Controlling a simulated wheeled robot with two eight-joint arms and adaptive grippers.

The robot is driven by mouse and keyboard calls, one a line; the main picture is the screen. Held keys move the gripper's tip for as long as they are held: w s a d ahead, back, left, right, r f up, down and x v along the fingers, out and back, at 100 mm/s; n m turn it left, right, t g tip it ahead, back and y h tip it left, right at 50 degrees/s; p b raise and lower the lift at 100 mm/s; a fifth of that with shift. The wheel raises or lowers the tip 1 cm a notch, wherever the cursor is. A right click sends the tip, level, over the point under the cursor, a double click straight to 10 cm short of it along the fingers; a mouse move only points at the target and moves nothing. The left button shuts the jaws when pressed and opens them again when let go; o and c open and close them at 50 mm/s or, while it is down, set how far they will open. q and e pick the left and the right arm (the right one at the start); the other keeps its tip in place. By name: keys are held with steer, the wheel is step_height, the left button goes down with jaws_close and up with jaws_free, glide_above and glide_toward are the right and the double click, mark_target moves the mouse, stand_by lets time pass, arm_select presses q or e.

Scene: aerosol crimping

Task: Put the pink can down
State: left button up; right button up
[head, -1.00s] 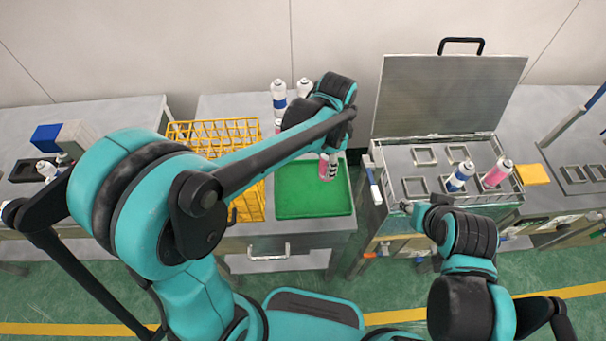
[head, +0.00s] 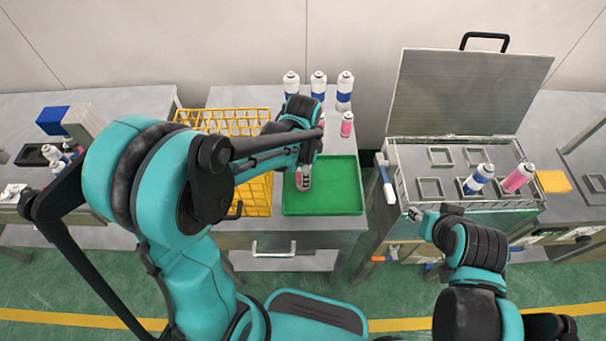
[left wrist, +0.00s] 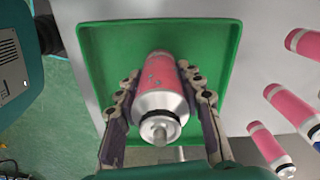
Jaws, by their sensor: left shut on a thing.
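The pink can (head: 303,181) is over the left part of the green tray (head: 340,200) in the head view. The left wrist view shows the can (left wrist: 160,78), pink with a silvery top and a nozzle, between the two fingers. My left gripper (left wrist: 162,105) is shut on it. The green tray (left wrist: 101,45) lies beneath it. I cannot tell whether the can's base touches the tray. My right gripper (head: 416,214) is at the front left edge of the metal box; its fingers are too small to read.
Several white, blue and pink cans (head: 345,90) stand behind the tray; pink ones (left wrist: 293,107) show right of it in the wrist view. A yellow wire basket (head: 258,195) is close on the left. An open-lidded metal box (head: 410,155) holding two cans (head: 478,179) stands right.

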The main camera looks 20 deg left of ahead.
arm_select(q)
steer(key=o, duration=1.2)
steer(key=shift+f, duration=0.1)
steer(key=shift+o, duration=0.2)
step_height(320, 180, up, 12)
steer(key=p, duration=0.4)
steer(key=shift+r, duration=0.2)
steer(key=shift+s+f, duration=0.1)
